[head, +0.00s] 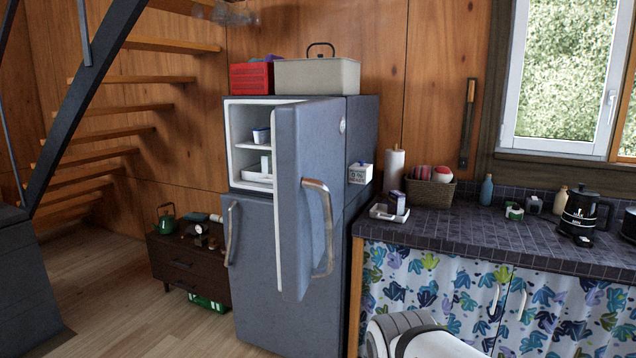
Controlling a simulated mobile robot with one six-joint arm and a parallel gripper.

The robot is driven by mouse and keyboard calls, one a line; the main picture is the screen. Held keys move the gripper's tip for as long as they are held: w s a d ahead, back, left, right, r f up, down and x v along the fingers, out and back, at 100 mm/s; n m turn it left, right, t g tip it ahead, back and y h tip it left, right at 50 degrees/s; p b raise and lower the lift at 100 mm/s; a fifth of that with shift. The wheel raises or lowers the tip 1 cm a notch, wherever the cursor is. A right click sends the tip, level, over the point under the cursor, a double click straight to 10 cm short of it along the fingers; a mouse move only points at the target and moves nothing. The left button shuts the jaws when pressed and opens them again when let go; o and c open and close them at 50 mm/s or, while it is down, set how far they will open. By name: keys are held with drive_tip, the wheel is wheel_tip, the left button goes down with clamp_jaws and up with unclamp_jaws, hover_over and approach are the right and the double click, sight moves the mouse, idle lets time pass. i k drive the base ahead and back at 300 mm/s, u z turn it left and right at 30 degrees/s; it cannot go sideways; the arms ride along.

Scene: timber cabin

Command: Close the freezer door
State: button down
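The freezer door (302,170) is the upper door of a grey-blue fridge (285,290) in the middle of the head view. It stands wide open, swung out toward me, with its curved metal handle (325,225) facing right. The open freezer compartment (240,130) shows white inside, with a small blue-and-white tub and a white tray in it. The lower door, with its own handle (230,235), looks shut. A white and dark part of my arm shows at the bottom edge, right of the fridge. My gripper's fingers are not in view.
A tiled counter (470,235) with a basket (430,190), a paper roll and a kettle (580,212) runs right of the fridge. A low wooden cabinet (188,268) and stairs are at left. A beige box (318,76) and red crate (252,78) sit on the fridge.

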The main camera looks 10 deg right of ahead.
sight(308, 136)
drive_tip(key=z, duration=0.05)
drive_tip(key=i, duration=1)
drive_tip(key=k, duration=0.25)
drive_tip(key=u, duration=0.1)
